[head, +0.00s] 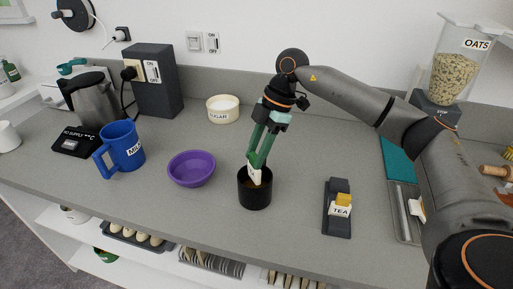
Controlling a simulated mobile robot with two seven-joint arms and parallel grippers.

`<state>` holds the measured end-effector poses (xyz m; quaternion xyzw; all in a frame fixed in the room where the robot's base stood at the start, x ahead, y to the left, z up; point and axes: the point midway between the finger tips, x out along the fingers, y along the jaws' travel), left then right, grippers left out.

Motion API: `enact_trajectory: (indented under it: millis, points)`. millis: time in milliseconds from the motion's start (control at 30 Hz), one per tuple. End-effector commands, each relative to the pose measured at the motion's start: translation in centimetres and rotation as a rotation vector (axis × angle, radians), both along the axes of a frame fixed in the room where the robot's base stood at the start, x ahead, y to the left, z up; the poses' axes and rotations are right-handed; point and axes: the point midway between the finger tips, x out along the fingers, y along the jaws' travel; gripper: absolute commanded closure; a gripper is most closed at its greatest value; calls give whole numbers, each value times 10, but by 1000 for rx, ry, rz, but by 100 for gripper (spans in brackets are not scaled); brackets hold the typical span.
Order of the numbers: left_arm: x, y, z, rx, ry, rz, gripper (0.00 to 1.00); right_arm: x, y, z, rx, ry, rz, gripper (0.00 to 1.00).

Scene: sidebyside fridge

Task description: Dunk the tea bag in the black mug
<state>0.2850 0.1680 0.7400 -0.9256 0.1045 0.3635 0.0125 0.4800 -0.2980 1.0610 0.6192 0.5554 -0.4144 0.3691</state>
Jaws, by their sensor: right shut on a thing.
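The black mug (255,194) stands upright on the grey counter near the middle of the head view. My right gripper (258,158) points down over it, with its green fingers shut on the tea bag. The white tea bag (254,173) is at the mug's opening, its lower part at or inside the rim. How deep it reaches is hidden by the mug's wall. My left gripper is not in the head view.
A purple bowl (191,168) and a blue milk jug (122,146) stand left of the mug. A sugar bowl (223,108) is behind. A tea holder (338,208) stands to the right, with a tray (403,222) beyond it. The counter's front edge is close.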

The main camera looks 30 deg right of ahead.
Motion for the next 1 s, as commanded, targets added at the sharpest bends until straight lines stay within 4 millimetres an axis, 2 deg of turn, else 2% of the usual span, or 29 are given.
enact_trajectory:
  millis: [600, 1000]
  points:
    - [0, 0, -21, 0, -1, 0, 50, 0, 0, -51, -1, 1, -1, 100]
    - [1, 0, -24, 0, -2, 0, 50, 0, 0, -63, 0, -1, 0, 100]
